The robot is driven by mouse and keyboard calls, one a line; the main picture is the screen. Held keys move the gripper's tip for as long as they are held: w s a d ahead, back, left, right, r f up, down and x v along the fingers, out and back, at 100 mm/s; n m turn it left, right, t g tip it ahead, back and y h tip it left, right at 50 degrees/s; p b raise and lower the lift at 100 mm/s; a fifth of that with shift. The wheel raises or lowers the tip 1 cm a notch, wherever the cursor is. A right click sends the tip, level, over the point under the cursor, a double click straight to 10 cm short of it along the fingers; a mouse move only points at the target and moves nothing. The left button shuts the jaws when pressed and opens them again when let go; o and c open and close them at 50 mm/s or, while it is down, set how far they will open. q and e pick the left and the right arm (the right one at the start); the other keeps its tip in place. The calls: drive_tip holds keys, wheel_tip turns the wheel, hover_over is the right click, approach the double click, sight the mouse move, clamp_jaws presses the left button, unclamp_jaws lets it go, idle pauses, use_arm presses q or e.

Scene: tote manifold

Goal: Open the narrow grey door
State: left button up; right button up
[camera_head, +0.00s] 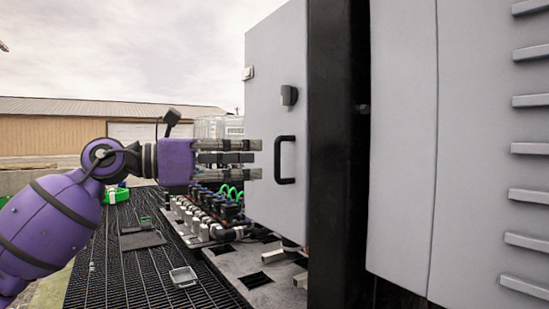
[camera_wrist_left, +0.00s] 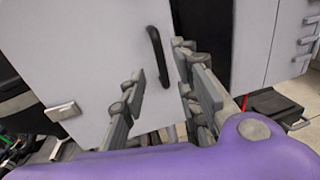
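The narrow grey door (camera_head: 270,110) stands upright at the centre of the head view, with a black C-shaped handle (camera_head: 287,160) on its right part. The door (camera_wrist_left: 85,60) and its handle (camera_wrist_left: 158,57) also show in the left wrist view. My left gripper (camera_head: 258,159) comes in from the left, level with the handle and just short of it. Its fingers are apart and empty. In the left wrist view the handle appears between and beyond the fingertips of the left gripper (camera_wrist_left: 160,75). My right gripper is not in either view.
A wide grey cabinet panel (camera_head: 405,130) with ribs stands right of a black post (camera_head: 335,150). A manifold with green hoses (camera_head: 215,205) lies below my left gripper. A dark grating (camera_head: 120,270) holds a small tray (camera_head: 184,276). A small black latch (camera_head: 289,95) sits above the handle.

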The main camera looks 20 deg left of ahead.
sight(277, 174)
use_arm(q)
drive_tip(key=shift+p+x, duration=0.85)
drive_tip(key=shift+x, duration=2.7)
clamp_jaws()
